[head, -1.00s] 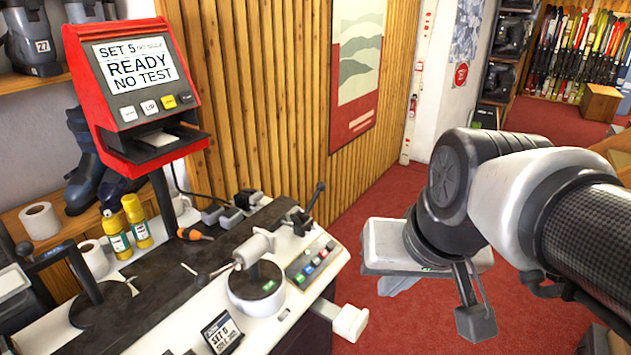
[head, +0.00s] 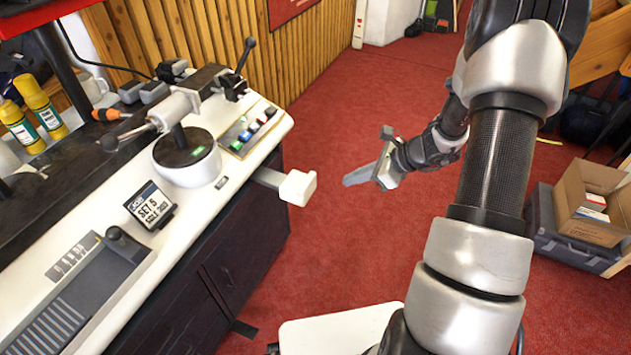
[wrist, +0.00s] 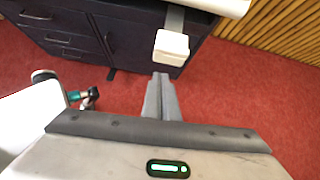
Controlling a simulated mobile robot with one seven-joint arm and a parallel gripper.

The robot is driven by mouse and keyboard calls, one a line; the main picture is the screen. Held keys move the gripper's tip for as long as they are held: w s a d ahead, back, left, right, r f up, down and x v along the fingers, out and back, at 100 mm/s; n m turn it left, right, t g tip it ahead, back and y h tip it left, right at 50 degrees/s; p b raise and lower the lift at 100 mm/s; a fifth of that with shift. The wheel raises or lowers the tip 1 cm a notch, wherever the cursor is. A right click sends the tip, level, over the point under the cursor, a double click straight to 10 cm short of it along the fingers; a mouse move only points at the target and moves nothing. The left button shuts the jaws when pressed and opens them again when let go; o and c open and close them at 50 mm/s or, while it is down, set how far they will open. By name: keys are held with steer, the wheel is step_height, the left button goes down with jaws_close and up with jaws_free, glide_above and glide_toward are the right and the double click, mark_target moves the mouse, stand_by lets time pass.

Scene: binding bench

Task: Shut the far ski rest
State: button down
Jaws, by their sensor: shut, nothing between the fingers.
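The far ski rest (head: 297,187) is a white block on a flat metal bar that sticks out from the bench's front edge. It also shows in the wrist view (wrist: 172,47), with its bar running back under the bench top. My gripper (head: 347,181) is to the right of the block in the head view, over the red floor, with a visible gap between them. In the wrist view my gripper (wrist: 160,80) points toward the block, its two grey fingers together and empty. The fingertips appear just below the block there; I cannot tell the exact distance.
The bench (head: 240,250) has dark drawers below its white top. A clamp on a round white base (head: 187,165), a button panel (head: 249,131) and a small display (head: 150,206) stand on it. Red floor (head: 340,120) is clear around my gripper. A cardboard box (head: 590,205) is at right.

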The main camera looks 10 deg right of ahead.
steer(key=shift+m, duration=0.4)
steer(key=shift+w+a+r+b+x, duration=0.15)
steer(key=shift+b+x, duration=0.25)
steer(key=shift+x, duration=1.9)
steer(key=shift+w+a+r+b+x, duration=0.1)
steer(key=shift+w+r+b+x, duration=0.25)
steer(key=shift+x, duration=1.9)
steer(key=shift+w+a+r+b+x, duration=0.1)
steer(key=shift+b+x, duration=0.4)
steer(key=shift+x, duration=1.8)
glide_above(276, 184)
steer(key=shift+r, duration=0.1)
